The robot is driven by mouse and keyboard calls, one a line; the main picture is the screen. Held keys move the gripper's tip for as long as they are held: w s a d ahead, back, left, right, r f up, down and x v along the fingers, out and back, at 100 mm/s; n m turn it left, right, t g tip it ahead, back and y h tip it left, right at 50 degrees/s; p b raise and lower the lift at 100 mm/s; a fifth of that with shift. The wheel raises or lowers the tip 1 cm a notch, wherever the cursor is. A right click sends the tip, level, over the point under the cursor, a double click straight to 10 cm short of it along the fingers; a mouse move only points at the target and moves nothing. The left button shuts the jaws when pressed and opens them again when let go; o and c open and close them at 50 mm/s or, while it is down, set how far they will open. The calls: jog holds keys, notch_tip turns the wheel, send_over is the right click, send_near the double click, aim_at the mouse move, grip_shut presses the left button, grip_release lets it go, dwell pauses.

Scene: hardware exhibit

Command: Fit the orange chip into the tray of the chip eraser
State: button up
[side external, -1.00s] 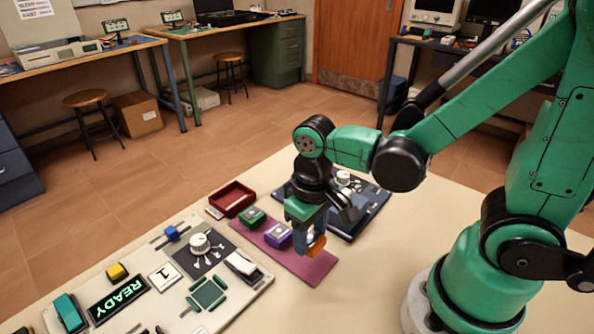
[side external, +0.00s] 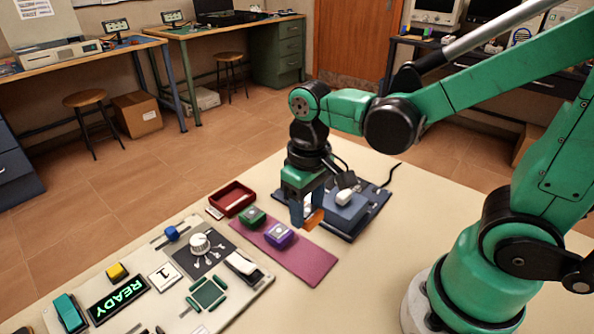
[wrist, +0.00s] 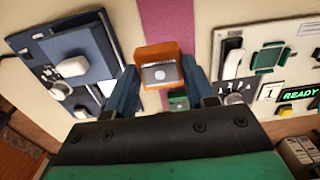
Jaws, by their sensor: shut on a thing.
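The orange chip (side external: 315,219) is held between the blue fingers of my gripper (side external: 307,214), above the table between the pink mat and the dark blue device. In the wrist view the orange chip (wrist: 158,54) shows its grey face with a light round spot, with a finger of my gripper (wrist: 160,78) on each side. The dark blue device (side external: 372,208) lies behind my gripper, with a raised blue box and a white handle (side external: 345,197); the wrist view also shows its knob. I cannot read a label naming it the chip eraser. Its tray is not clearly seen.
A purple chip (side external: 279,236) and a green chip (side external: 252,216) sit on the pink mat (side external: 305,265). A red open box (side external: 232,197) stands at the mat's far end. A pale panel (side external: 240,292) with a lit READY display (side external: 118,297) lies left.

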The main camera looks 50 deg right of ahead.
jog(key=w+d, duration=0.7)
jog(key=d, duration=0.3)
jog(key=shift+w+d+f, duration=0.1)
jog(key=shift+d+f, duration=0.05)
jog(key=shift+f, duration=1.2)
jog(key=shift+w+d+f, duration=0.1)
jog(key=shift+d+f, duration=0.05)
jog(key=shift+f, duration=1.15)
jog(key=shift+f, duration=0.65)
jog(key=o, duration=1.1)
jog(key=shift+o, duration=0.4)
jog(key=shift+o, duration=0.9)
